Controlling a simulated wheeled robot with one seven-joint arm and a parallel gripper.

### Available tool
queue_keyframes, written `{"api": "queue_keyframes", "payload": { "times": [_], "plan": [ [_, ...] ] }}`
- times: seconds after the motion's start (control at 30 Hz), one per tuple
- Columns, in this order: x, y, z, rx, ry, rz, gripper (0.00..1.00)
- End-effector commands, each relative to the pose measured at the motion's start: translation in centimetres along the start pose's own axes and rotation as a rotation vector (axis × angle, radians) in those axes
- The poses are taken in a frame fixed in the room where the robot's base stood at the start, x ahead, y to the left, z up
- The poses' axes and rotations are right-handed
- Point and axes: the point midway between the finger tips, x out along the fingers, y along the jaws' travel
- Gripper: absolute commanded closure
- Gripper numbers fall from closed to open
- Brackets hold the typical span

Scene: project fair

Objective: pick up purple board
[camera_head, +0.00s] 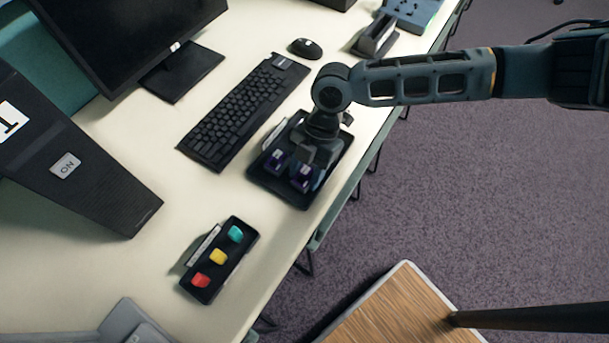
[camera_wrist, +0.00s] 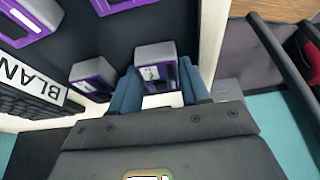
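In the head view, a black tray (camera_head: 262,187) on the table holds small dark purple boards (camera_head: 303,178). My gripper (camera_head: 312,160) points down over this tray and partly hides its contents. In the wrist view, a purple board (camera_wrist: 155,53) with a grey top lies at my fingertips, between the two blue fingers. The fingers (camera_wrist: 160,78) stand apart with a gap between them. I cannot tell whether they touch the board. Other purple boards (camera_wrist: 92,70) lie to the left in the tray, one at the upper left (camera_wrist: 30,15).
A label reading "BLAN" (camera_wrist: 40,80) sits along the tray's edge. A keyboard (camera_head: 240,112) and mouse (camera_head: 305,48) lie behind the tray. A second tray (camera_head: 222,262) with red, yellow and teal pieces is nearer. The table edge and a wooden-topped piece (camera_head: 395,312) are right.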

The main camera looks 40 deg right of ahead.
Motion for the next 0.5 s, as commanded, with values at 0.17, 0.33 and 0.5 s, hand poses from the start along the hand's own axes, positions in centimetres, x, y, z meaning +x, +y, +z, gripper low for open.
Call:
{"api": "queue_keyframes", "payload": {
  "times": [0.17, 0.33, 0.5],
  "plan": [
    [-0.01, -0.01, 0.01, 0.000, 0.000, 0.000, 0.72],
    [0.02, -0.03, 0.03, 0.000, -0.001, -0.001, 0.88],
    [0.04, -0.04, 0.04, 0.000, -0.001, -0.001, 0.88]
  ]
}}
